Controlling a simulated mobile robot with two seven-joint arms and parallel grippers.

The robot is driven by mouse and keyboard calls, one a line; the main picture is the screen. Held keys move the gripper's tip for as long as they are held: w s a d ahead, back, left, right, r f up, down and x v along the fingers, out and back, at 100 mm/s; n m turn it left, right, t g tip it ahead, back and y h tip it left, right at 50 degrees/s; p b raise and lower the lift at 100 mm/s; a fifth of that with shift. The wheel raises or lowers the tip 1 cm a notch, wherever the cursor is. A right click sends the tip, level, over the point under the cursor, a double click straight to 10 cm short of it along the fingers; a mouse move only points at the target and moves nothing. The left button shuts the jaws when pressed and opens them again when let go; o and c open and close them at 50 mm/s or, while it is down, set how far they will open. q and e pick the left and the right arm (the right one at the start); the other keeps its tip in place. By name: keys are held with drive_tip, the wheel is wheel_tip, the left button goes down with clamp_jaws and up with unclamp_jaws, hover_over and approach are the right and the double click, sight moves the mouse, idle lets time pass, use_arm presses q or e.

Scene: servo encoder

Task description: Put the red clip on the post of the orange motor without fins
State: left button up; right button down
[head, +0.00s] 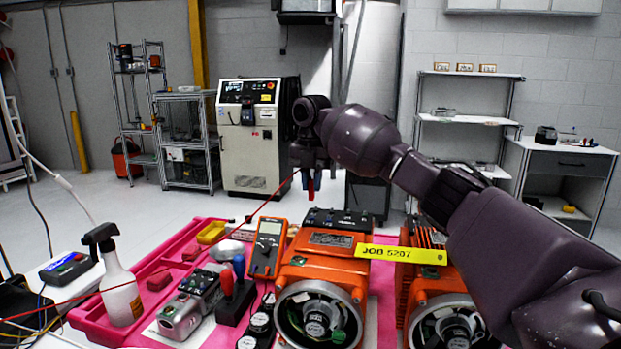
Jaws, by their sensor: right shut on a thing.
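My right gripper (311,184) hangs fingers down above and behind the left orange motor. It is shut on the red clip (311,191), which shows as a small red piece between the fingertips. A thin red lead runs from the gripper down to the lower left. The left orange motor (347,271) has a smooth housing and no fins that I can see. The right orange motor (431,283) has ribbed fins on its upper left, partly behind my right arm. Both have round open fronts. I cannot clearly make out a post. My left gripper is out of view.
A yellow JOB 5207 label (400,254) spans between the motors. A spray bottle (119,287) stands left.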

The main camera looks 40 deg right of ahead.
sight(312, 195)
drive_tip(key=shift+f, duration=0.6)
drive_tip(key=shift+f+b, duration=0.3)
drive_tip(key=shift+f, duration=0.5)
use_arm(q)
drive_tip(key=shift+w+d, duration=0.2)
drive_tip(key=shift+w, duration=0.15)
use_arm(e)
drive_tip(key=shift+f, duration=0.85)
use_arm(q)
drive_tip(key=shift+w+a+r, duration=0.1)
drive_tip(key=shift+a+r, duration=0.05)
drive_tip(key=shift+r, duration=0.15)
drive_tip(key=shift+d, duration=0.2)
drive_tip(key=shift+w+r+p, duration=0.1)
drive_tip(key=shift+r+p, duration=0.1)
drive_tip(key=shift+p, duration=0.2)
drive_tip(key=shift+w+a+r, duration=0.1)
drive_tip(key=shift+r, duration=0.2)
